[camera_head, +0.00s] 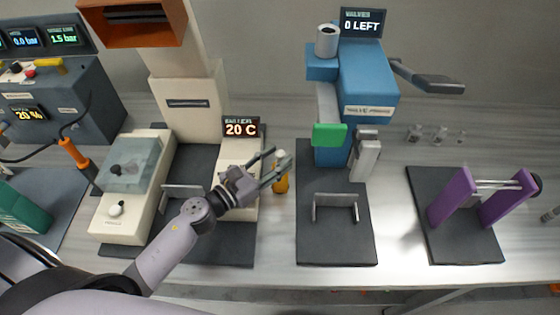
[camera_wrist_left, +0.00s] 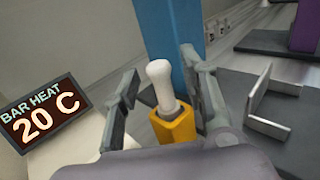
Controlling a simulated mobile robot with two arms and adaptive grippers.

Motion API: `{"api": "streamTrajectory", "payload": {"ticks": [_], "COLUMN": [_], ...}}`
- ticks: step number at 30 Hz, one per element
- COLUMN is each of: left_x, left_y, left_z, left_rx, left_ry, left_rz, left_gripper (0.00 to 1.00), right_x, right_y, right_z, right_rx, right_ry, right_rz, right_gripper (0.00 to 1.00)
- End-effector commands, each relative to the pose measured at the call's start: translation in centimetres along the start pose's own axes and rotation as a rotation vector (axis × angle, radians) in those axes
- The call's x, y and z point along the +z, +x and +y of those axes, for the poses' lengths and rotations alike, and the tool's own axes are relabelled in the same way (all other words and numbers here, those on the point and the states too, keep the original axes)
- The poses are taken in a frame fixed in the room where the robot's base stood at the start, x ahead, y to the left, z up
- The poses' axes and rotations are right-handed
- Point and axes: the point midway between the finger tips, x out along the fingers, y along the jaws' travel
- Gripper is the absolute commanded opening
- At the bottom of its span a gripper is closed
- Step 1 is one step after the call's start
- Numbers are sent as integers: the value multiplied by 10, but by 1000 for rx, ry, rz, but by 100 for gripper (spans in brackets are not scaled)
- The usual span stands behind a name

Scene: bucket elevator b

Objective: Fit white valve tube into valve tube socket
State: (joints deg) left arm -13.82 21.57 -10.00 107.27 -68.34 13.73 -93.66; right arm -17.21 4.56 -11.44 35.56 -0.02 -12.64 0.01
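A white tube (camera_wrist_left: 161,84) with a rounded top stands upright in a yellow-orange block (camera_wrist_left: 175,122) in the left wrist view. In the head view the block (camera_head: 281,184) is at the bench's middle, between the cream machine and the blue machine, with the tube's white top (camera_head: 283,158) above it. My left gripper (camera_head: 272,168) is open at the tube; its fingers (camera_wrist_left: 165,98) stand apart on both sides of it, with gaps visible. I cannot tell which part is the valve tube socket. My right gripper is in neither view.
The cream machine (camera_head: 188,105) with a "20 C" display (camera_head: 241,127) stands left of the block. The blue machine (camera_head: 368,75), with a green pad (camera_head: 329,135) and a "0 LEFT" display (camera_head: 362,23), stands right. Purple plates (camera_head: 452,197) stand farther right.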

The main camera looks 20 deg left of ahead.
Motion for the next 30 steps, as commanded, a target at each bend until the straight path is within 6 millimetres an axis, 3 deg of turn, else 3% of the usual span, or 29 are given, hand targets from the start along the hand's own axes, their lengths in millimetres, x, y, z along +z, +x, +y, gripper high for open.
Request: {"api": "streamTrajectory", "payload": {"ticks": [4, 12, 30], "left_x": [2, 1, 1], "left_y": [16, 18, 17], "left_z": [0, 0, 0], "left_rx": [1, 0, 0], "left_ry": [0, 1, 1], "left_rz": [-1, 0, 0], "left_gripper": [40, 39, 0], "right_x": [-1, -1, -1], "right_y": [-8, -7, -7], "right_z": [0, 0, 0], "right_rx": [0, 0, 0], "right_ry": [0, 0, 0], "right_rz": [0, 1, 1], "right_gripper": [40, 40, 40]}}
